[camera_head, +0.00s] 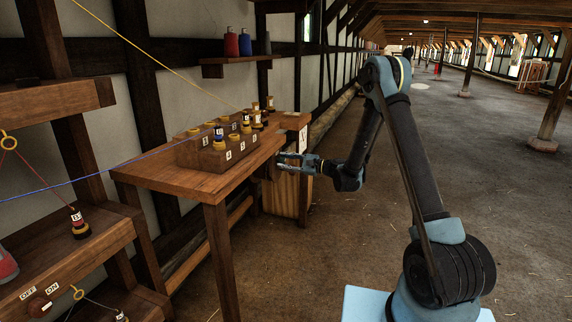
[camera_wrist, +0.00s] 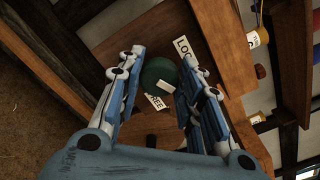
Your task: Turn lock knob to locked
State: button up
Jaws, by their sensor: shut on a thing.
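In the wrist view, the lock knob (camera_wrist: 160,70) is a dark green round knob on a brown wooden panel (camera_wrist: 118,43). My gripper (camera_wrist: 163,57) is shut on it, with one finger on each side. A pale mark (camera_wrist: 169,87) shows at the knob's lower edge. A white label starting "LOC" (camera_wrist: 183,47) is above right of the knob, partly hidden by a finger. A label ending "EE" (camera_wrist: 156,102) is below it. In the head view, my gripper (camera_head: 283,164) is at the wooden bench's right end; the knob cannot be made out there.
The wooden bench (camera_head: 165,175) bears a block (camera_head: 196,160) with several labelled spools. A yellow and a blue line cross above it. A shelf with a switch knob (camera_head: 40,304) marked OFF and ON stands at left. The floor at right is open.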

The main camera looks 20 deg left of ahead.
jog(key=n, duration=0.6)
jog(key=shift+s+d+f, duration=0.1)
jog(key=shift+f, duration=0.05)
jog(key=n, duration=0.6)
jog(key=shift+f+n, duration=0.1)
jog(key=shift+n, duration=0.2)
jog(key=o, duration=1)
jog(key=shift+f, duration=0.1)
jog(key=shift+d, duration=0.3)
jog(key=d, duration=1.1)
jog(key=shift+s+d, duration=0.15)
jog(key=shift+s, duration=0.25)
